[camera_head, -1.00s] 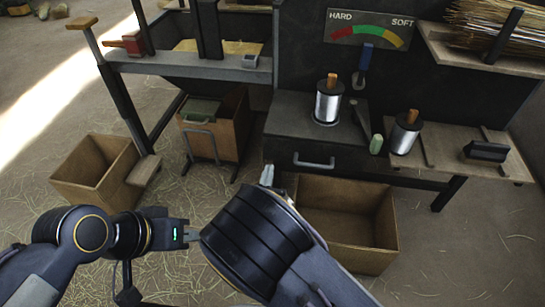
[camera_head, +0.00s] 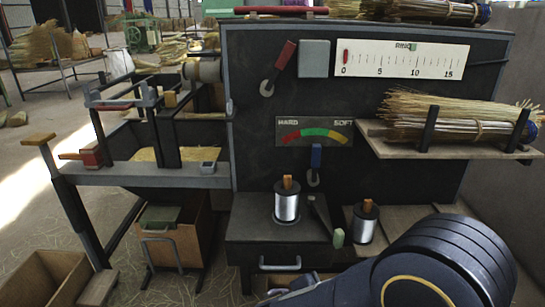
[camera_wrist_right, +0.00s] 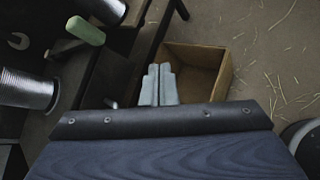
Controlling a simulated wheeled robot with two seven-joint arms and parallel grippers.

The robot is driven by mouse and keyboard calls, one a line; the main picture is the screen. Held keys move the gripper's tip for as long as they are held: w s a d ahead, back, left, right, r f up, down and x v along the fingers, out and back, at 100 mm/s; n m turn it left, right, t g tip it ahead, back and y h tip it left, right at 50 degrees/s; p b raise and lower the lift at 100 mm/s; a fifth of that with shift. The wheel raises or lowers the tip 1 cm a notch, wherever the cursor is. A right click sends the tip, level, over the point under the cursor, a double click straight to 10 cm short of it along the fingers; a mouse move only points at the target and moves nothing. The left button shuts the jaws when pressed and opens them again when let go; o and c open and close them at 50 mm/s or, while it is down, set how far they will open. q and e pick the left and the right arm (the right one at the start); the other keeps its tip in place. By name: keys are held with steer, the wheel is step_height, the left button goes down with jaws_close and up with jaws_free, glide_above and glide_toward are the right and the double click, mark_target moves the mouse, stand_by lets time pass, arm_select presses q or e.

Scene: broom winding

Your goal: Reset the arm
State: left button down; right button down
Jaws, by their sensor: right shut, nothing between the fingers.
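My right gripper (camera_wrist_right: 158,85) is shut and empty in the right wrist view, its two grey fingers together. Below them in that picture is an open brown box (camera_wrist_right: 215,62), with the fingers over its left edge. In the head view my right arm fills the bottom right corner and hides part of the lower bench. My left arm and gripper are outside both views.
Two wire spools stand on the bench, one on the left (camera_head: 287,202) and one on the right (camera_head: 364,222). A green-tipped lever (camera_head: 338,238) is between them. Straw bundles (camera_head: 450,120) lie on the right shelf. A hard-soft gauge (camera_head: 314,132) is on the dark panel.

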steer(key=s+d+r+m+g+y, duration=0.1)
steer(key=s+d+m+g+y, duration=0.3)
steer(key=s+m, duration=0.4)
steer(key=s+d+r+m+g+y, duration=0.2)
steer(key=s+d+m+y, duration=0.35)
steer(key=s+m, duration=0.3)
steer(key=s+a+r+m+t+y+p, duration=0.1)
steer(key=r+m+p, duration=0.1)
steer(key=r+p, duration=1.2)
steer(key=s+a+r+m+t+y+p, duration=0.1)
steer(key=s+r+m+t+p, duration=0.1)
steer(key=r+p, duration=1.2)
step_height(320, 180, up, 4)
steer(key=shift+r+m+y, duration=0.15)
steer(key=shift+m+y, duration=0.2)
steer(key=shift+m, duration=0.4)
steer(key=shift+s, duration=0.1)
steer(key=shift+a, duration=0.1)
